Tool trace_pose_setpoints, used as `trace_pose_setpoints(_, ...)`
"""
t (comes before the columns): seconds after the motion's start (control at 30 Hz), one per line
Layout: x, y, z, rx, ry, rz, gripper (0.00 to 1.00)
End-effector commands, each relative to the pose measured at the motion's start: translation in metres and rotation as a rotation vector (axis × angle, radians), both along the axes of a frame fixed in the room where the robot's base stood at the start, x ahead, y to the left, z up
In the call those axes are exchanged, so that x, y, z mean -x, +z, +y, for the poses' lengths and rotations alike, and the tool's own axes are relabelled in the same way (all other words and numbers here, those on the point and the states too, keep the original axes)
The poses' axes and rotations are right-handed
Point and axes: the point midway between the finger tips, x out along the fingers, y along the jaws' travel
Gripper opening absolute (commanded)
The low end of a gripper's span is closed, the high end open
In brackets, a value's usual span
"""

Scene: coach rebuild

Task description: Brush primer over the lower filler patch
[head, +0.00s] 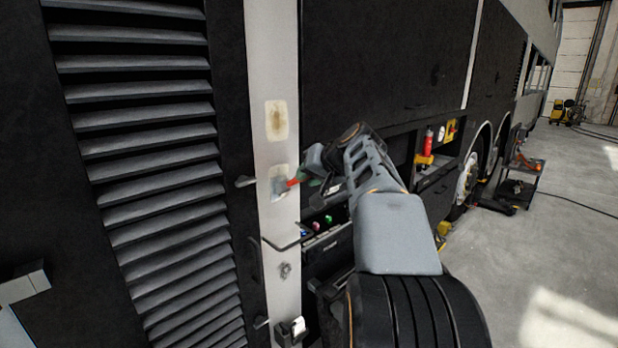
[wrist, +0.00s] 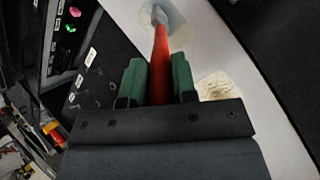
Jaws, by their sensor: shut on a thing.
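A pale pillar (head: 262,60) carries two filler patches. The upper patch (head: 276,120) is cream with a brownish middle; it also shows in the wrist view (wrist: 215,86). The lower patch (head: 280,170) is cream at its top and grey-blue further down; the wrist view shows it pale grey-blue (wrist: 178,28). My gripper (head: 313,178) is shut on a brush with a red handle (wrist: 160,62), held between green fingers. The brush's grey head (wrist: 158,14) is over the lower patch and seems to touch it; exact contact is hard to tell.
A louvred black panel (head: 150,150) lies left of the pillar, with handles near its edge. An open bay with a red extinguisher (head: 428,140) is to the right. A dark cart (head: 520,175) stands further right; the floor beyond is mostly clear.

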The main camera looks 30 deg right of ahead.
Motion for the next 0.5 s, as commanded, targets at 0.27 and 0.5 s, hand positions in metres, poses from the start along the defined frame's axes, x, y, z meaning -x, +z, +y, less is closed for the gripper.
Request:
trace_pose_setpoints(0.27, 0.000, 0.019, 0.000, 0.000, 0.000, -0.002, 0.02)
trace_pose_setpoints(0.5, 0.001, 0.036, 0.000, -0.001, -0.001, -0.002, 0.02)
